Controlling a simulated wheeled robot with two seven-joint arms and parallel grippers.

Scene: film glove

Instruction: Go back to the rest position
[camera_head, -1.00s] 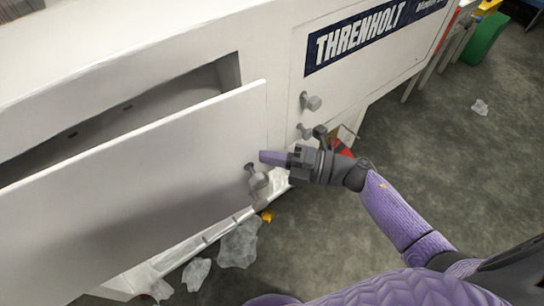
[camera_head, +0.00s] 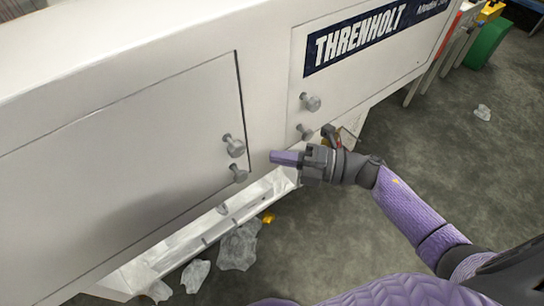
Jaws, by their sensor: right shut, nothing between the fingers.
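My right gripper (camera_head: 286,158) comes in from the lower right and points left, its purple fingers shut and empty. It is just in front of the white cabinet face, to the right of the left door's knobs and apart from them. The left door (camera_head: 120,160) is white and sits closed, flush with the cabinet front. Two grey knobs, an upper one (camera_head: 234,146) and a lower one (camera_head: 239,173), stick out near its right edge. My left gripper is out of view.
A second door (camera_head: 400,60) with a dark THRENHOLT label (camera_head: 365,38) and two knobs is at the right. Crumpled clear plastic (camera_head: 238,247) and a small yellow piece (camera_head: 268,218) lie on the floor. A green bin (camera_head: 486,45) stands at the back right. Floor at the right is mostly clear.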

